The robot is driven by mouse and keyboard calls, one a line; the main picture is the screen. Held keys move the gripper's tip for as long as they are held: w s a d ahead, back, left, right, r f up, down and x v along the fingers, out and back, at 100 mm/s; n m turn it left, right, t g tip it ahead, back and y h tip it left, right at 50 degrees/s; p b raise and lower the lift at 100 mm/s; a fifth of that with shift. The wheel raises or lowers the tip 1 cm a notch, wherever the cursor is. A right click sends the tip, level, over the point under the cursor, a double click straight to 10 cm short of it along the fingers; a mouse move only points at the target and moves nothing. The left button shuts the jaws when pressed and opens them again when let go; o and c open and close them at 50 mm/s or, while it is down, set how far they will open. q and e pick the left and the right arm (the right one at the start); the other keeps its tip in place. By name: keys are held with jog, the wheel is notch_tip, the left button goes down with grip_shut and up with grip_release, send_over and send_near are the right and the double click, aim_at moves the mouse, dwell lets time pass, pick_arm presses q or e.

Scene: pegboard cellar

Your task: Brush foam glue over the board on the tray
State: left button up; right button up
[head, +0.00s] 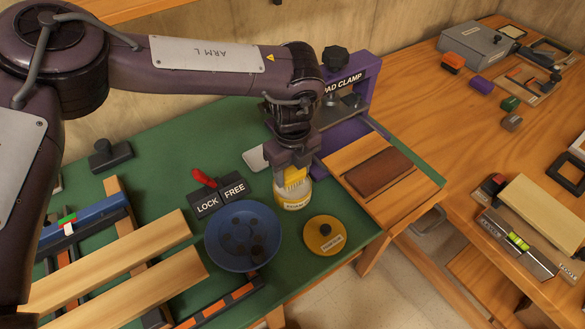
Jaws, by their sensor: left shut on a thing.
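My left gripper (294,172) points down over a glass jar (293,200) with a pale yellow filling and a label. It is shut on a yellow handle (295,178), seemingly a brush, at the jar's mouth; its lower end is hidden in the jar. A yellow round lid (325,236) with a dark knob lies right of the jar. A reddish-brown board (376,172) lies on a wooden tray (399,203) to the right, by the purple pad clamp (360,85). My right gripper is not in view.
Wooden planks (120,262) fill the left of the green bench top. Another wooden bench (440,120) stands at right.

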aim_at(292, 169)
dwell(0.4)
pick_arm(q)
jog(key=shift+f, duration=0.15)
jog(key=shift+f+b, duration=0.3)
dwell(0.3)
jog(key=shift+f, duration=0.1)
dwell(0.9)
jog(key=shift+r+p, duration=2.55)
jog(key=shift+r, duration=1)
